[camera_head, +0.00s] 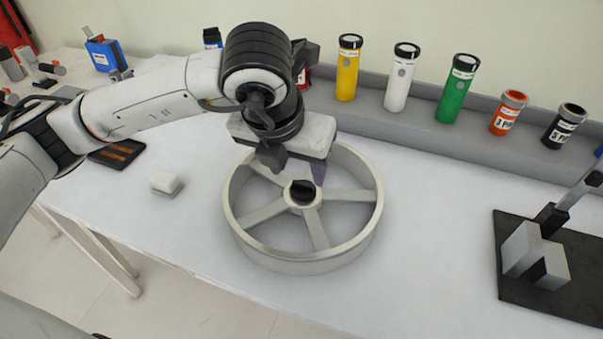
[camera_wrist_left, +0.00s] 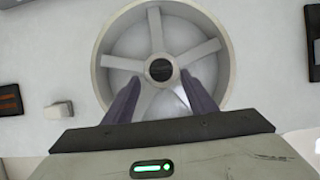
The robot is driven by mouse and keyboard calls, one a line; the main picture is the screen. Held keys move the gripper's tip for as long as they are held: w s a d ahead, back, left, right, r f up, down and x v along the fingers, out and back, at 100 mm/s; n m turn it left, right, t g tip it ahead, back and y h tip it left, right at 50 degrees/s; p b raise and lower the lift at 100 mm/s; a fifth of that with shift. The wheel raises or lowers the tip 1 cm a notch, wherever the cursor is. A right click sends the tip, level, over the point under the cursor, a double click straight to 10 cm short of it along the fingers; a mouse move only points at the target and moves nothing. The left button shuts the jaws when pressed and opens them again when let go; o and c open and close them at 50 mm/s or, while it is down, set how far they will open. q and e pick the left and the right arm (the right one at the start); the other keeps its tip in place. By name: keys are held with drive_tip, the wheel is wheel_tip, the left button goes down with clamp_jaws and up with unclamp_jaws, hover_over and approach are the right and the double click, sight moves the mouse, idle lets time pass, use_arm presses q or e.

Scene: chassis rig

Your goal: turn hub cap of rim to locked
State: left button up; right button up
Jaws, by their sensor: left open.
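The rim (camera_head: 372,225) is a pale grey five-spoked wheel lying flat on the white table. Its hub cap (camera_head: 302,191) is a small black knob at the centre of the spokes. In the left wrist view the rim (camera_wrist_left: 107,42) is below the gripper, and the dark hub cap (camera_wrist_left: 161,70) shows just beyond the fingertips. My left gripper (camera_head: 296,172) is over the rim, close to the hub cap. It also shows in the left wrist view (camera_wrist_left: 160,84) with its two fingers apart and nothing between them. My right gripper is in neither view.
Yellow (camera_head: 347,68), white (camera_head: 400,78), green (camera_head: 457,90), orange (camera_head: 507,112) and black (camera_head: 563,127) cylinders stand on a grey ledge behind. A white block (camera_head: 165,183) lies left of the rim. A dark stand (camera_head: 540,262) is at right. The table front is clear.

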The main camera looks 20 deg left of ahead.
sight(302, 184)
use_arm(q)
drive_tip(key=x, duration=0.5)
drive_tip(key=c, duration=1.1)
